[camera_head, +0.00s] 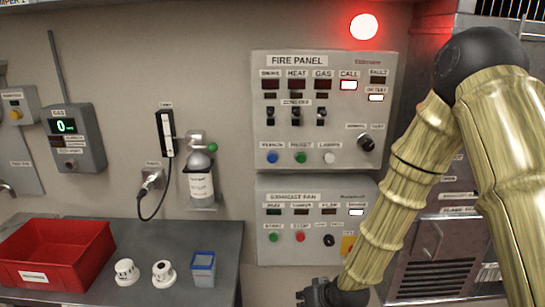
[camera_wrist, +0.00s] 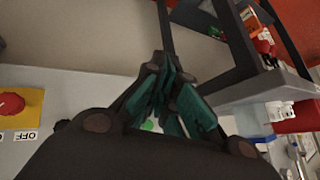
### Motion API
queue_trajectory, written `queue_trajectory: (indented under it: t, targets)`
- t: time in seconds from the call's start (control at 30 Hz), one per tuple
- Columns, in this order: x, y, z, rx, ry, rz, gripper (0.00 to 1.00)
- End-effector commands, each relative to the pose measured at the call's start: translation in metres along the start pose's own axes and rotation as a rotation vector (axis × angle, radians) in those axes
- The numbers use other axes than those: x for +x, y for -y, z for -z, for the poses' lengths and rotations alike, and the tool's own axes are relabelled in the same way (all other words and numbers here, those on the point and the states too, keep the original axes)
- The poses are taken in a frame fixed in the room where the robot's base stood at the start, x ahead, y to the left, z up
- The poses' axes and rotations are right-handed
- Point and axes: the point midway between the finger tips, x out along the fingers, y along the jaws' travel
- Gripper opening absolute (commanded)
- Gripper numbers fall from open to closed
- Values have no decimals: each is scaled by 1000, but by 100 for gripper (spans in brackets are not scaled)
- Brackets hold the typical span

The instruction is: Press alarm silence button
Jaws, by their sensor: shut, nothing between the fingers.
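The grey fire panel (camera_head: 330,125) hangs on the wall in the head view. Along its lower row are a blue button (camera_head: 272,157), a green button (camera_head: 300,157) and a white button (camera_head: 329,157). Small labels sit above them; the one over the blue button seems to read silence, but is blurred. My gripper (camera_head: 303,294) is at the bottom of the head view, well below these buttons and low in front of the exhaust fan panel. In the wrist view my gripper (camera_wrist: 168,75) has its teal fingers together and empty. The fire panel is not recognisable there.
The exhaust fan panel (camera_head: 318,224) is below the fire panel; its green button (camera_wrist: 148,125) shows behind the fingers. A dark table (camera_head: 224,262) on the left bears a red bin (camera_head: 60,255), detectors and a blue box (camera_head: 203,268). A red beacon (camera_head: 364,27) glows above.

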Motion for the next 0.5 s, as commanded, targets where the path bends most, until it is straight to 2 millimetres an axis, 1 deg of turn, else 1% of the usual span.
queue_trajectory:
  t: [0.03, 0.07, 0.1, 0.17, 0.2, 0.27, 0.3, 0.37, 0.4, 0.5]
  targets:
    - [-10, 10, 28, -18, -35, 16, 0]
    - [-15, 16, 42, -28, -53, 25, 0]
    - [-22, 24, 60, -43, -76, 37, 0]
    - [-34, 35, 88, -65, -111, 54, 0]
    - [-42, 43, 105, -80, -134, 66, 0]
    - [-55, 56, 132, -102, -169, 82, 0]
    - [-65, 64, 149, -119, -192, 92, 0]
    - [-80, 76, 173, -142, -224, 106, 0]
    - [-90, 85, 189, -158, -247, 116, 0]
    - [-114, 103, 222, -192, -294, 135, 0]
